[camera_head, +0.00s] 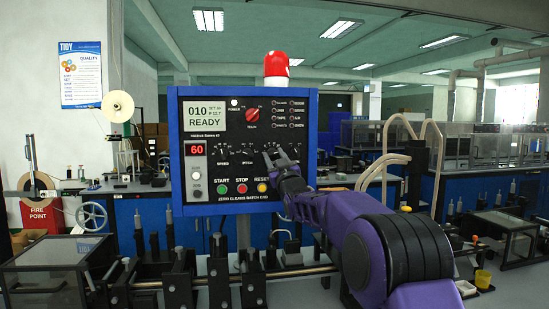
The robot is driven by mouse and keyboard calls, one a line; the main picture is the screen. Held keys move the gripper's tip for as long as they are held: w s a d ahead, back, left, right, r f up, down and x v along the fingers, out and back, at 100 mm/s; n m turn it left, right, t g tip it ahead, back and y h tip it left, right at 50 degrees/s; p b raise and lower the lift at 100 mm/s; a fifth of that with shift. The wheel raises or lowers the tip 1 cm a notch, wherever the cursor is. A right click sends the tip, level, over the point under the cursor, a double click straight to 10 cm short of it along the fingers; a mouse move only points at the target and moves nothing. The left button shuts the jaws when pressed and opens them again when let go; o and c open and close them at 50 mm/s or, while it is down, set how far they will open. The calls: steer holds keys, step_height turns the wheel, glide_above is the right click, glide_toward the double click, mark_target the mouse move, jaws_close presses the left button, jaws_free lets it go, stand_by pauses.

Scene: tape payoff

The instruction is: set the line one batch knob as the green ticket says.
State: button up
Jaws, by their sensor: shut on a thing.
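The blue-framed control panel (243,115) stands upright in the middle of the head view. My gripper (274,157) comes in from the right at the right end of this row. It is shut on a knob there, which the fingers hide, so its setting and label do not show. I see no green ticket that I can make out.
The panel screen (206,109) reads 010 READY and the red display (198,149) shows 60. Green, red and yellow (262,187) buttons sit just below my gripper. A red beacon (276,66) tops the panel. Dark rail fixtures (180,271) stand in front.

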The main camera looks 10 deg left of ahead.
jaws_close()
steer(key=shift+n, duration=0.3)
steer(key=n+y, duration=0.1)
steer(key=n+g, duration=0.1)
steer(key=n, duration=0.1)
steer(key=shift+d+n+g+y, duration=0.1)
steer(key=shift+n+g+y, duration=0.2)
steer(key=shift+y, duration=0.1)
steer(key=n, duration=0.1)
steer(key=n+p, duration=0.1)
steer(key=n+g+y, duration=0.1)
steer(key=shift+w+d+r+n+p, duration=0.1)
steer(key=shift+r+n+p, duration=0.15)
steer(key=shift+n+p, duration=0.05)
steer(key=n+g+p, duration=0.1)
steer(key=n, duration=0.1)
steer(key=n+g+p, duration=0.1)
steer(key=n+p, duration=0.1)
steer(key=shift+r+n+y, duration=0.1)
steer(key=shift+n+y, duration=0.2)
steer(key=shift+n, duration=0.1)
steer(key=shift+n+g+p, duration=0.5)
steer(key=shift+n+p, duration=0.45)
steer(key=shift+n, duration=0.25)
